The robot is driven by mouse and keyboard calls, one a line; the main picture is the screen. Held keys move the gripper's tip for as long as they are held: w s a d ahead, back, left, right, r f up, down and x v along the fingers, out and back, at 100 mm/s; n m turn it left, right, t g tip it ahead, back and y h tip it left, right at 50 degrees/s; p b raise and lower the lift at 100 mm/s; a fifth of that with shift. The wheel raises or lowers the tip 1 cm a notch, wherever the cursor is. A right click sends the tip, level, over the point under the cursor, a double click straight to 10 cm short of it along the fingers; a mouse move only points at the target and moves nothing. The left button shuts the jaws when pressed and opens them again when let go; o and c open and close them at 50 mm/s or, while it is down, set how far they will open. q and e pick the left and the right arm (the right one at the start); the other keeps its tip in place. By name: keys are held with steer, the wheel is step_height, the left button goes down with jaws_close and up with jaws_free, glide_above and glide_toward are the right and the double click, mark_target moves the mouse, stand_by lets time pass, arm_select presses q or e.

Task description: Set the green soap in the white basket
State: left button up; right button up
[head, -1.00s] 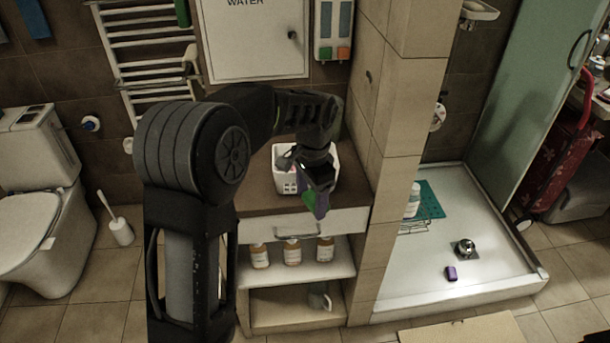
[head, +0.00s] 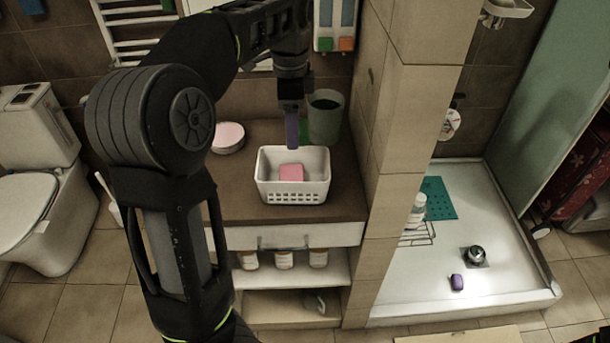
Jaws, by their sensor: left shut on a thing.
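The white basket (head: 293,196) stands on the brown counter, with a pink block (head: 291,173) inside it. My left gripper (head: 293,138) points down just behind and above the basket's back rim. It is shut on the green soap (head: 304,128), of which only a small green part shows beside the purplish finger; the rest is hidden. My right gripper is not in view.
A grey-green cup (head: 325,116) stands close to the right of my left gripper. A round pink-topped tin (head: 228,138) is on the counter's left. A tiled wall (head: 395,130) borders the counter's right side. The counter (head: 240,195) left of the basket is clear.

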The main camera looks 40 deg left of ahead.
arm_select(q)
steer(key=shift+s+r, duration=0.1)
steer(key=shift+s, duration=0.25)
steer(key=shift+w+f+b, duration=0.1)
steer(key=shift+f+b, duration=0.2)
steer(key=shift+f, duration=0.05)
step_height(320, 180, down, 3)
steer(key=shift+r+b, duration=0.15)
steer(key=shift+b, duration=0.65)
step_height(320, 180, down, 2)
steer(key=shift+f+p, duration=0.15)
steer(key=shift+p, duration=0.15)
steer(key=shift+f, duration=0.3)
steer(key=shift+f, duration=1.9)
